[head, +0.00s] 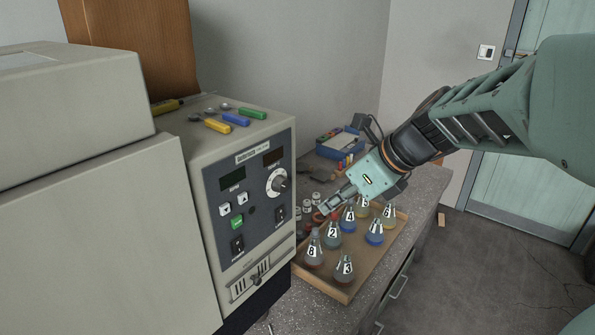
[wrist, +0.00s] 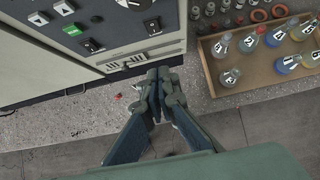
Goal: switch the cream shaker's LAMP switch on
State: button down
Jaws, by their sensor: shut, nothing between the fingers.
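The cream shaker (head: 264,142) stands left of centre in the head view, with a dark blue control panel (head: 226,213) facing right.
A wooden tray (head: 345,292) of numbered flasks stands right of the shaker, below my gripper. Screwdrivers with coloured handles (head: 236,118) lie on the shaker. A larger cream machine (head: 100,230) stands at left.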

aim_at(281, 214)
jog(key=w+a+r+x, duration=0.1)
jog(key=r+x, duration=0.1)
jog(key=x, duration=1)
jog(key=shift+w+a+f+p, duration=0.3)
jog(key=shift+w+a+f, duration=0.1)
jog(key=shift+a, duration=0.2)
jog(key=shift+a, duration=0.15)
jog(key=shift+w+f, duration=0.1)
jog(key=shift+w, duration=0.05)
jog(key=shift+p, duration=0.3)
